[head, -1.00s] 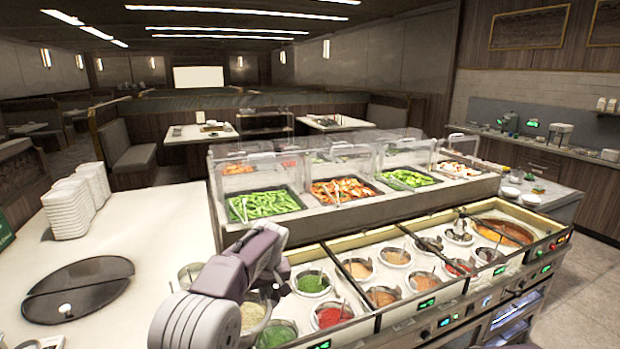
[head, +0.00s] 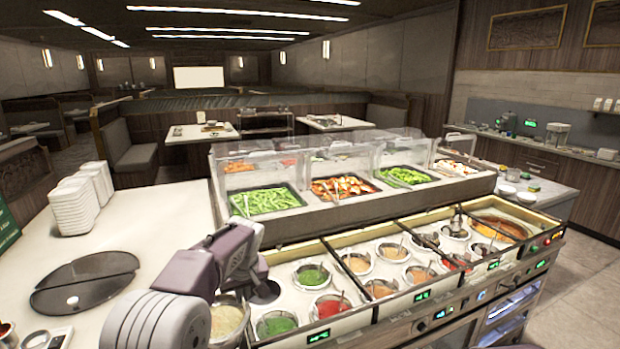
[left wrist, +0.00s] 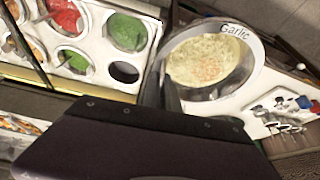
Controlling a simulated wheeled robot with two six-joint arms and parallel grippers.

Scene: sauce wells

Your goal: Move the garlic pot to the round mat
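The garlic pot (head: 228,320) is a round steel pot of pale, creamy sauce. In the left wrist view it shows close up with its "Garlic" label (left wrist: 238,31). My left gripper (head: 238,292) is at its rim; the fingers (left wrist: 168,88) look shut on the near wall. The pot is out of the row, and a dark empty well (left wrist: 125,72) shows beside the green pots. A dark, round, flat piece (head: 85,283), with a line across it and a white knob, lies on the left counter. I cannot tell if it is the round mat. My right gripper is not in view.
Red sauce (head: 333,306) and green sauce (head: 277,324) pots stand right of the garlic pot. A glass-covered salad bar (head: 340,190) rises behind them. Stacked white dishes (head: 75,205) stand at the back left. The white counter (head: 165,235) between is largely clear.

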